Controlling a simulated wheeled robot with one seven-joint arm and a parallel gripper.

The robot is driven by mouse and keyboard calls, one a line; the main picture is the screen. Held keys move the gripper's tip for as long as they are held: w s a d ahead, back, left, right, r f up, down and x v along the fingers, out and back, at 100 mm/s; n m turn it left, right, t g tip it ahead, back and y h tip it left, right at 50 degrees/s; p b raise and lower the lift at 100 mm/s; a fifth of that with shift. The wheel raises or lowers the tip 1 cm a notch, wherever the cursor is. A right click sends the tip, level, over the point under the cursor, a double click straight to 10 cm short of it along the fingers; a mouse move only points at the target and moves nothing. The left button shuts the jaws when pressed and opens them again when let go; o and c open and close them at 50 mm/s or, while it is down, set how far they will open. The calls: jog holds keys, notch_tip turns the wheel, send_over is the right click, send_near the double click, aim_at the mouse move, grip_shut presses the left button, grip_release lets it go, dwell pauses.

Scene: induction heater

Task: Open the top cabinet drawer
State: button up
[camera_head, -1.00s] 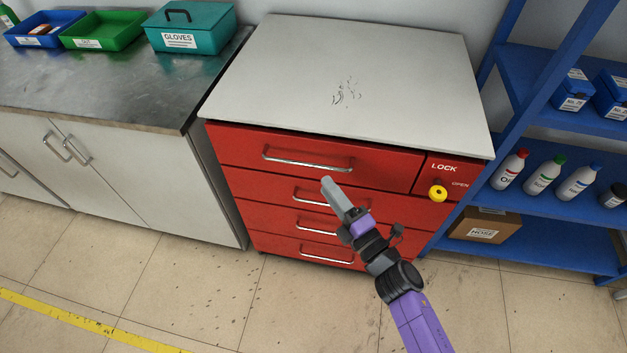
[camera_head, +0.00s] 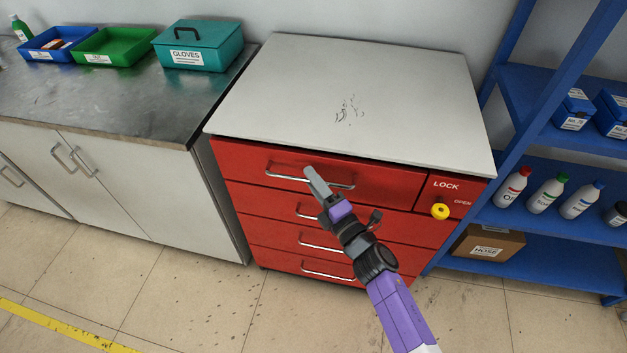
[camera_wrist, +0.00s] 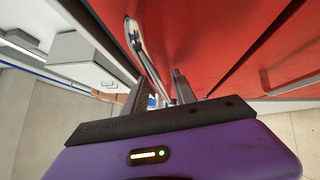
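The red cabinet (camera_head: 240,190) has a column of drawers with silver bar handles under a pale top. Its top drawer (camera_head: 395,182) looks shut, flush with the front. My gripper (camera_head: 309,172) is at the middle of the top drawer handle (camera_head: 280,173) and covers part of it. In the wrist view my gripper (camera_wrist: 158,88) has its two fingers apart. The handle (camera_wrist: 146,52) runs down the red front into the gap seen between the fingers. I cannot tell whether either finger touches it.
A yellow knob (camera_head: 440,211) sits on the lock panel right of the top drawer, near the word OPEN. A blue shelf (camera_head: 510,225) with bottles stands close on the right. A steel-topped counter (camera_head: 100,115) stands on the left. Floor in front is clear.

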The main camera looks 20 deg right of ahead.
jog(key=shift+c, duration=0.4)
grip_shut()
jog(key=shift+f, duration=0.1)
dwell(0.8)
